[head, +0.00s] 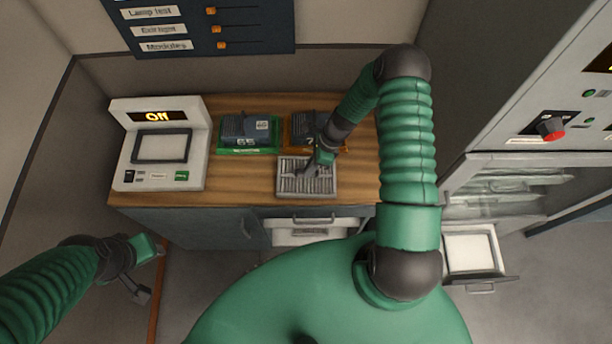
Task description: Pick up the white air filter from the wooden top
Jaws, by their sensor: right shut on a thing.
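The white air filter (296,187), a pale slatted rectangle, is at the front edge of the wooden top (235,190), right of its middle. My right gripper (315,168) reaches down to it from the back right and is shut on it. The gripper covers part of the filter's upper right. I cannot tell whether the filter rests on the wood or is slightly raised. My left gripper (152,272) is open and empty, low on the left in front of the cabinet, well away from the filter.
A white device (193,140) reading "Off" stands on the left of the top. A green-based block (249,134) and an orange-based block (299,128) sit behind the filter. A fader panel (262,22) hangs above. An open drawer (488,276) stands out at lower right.

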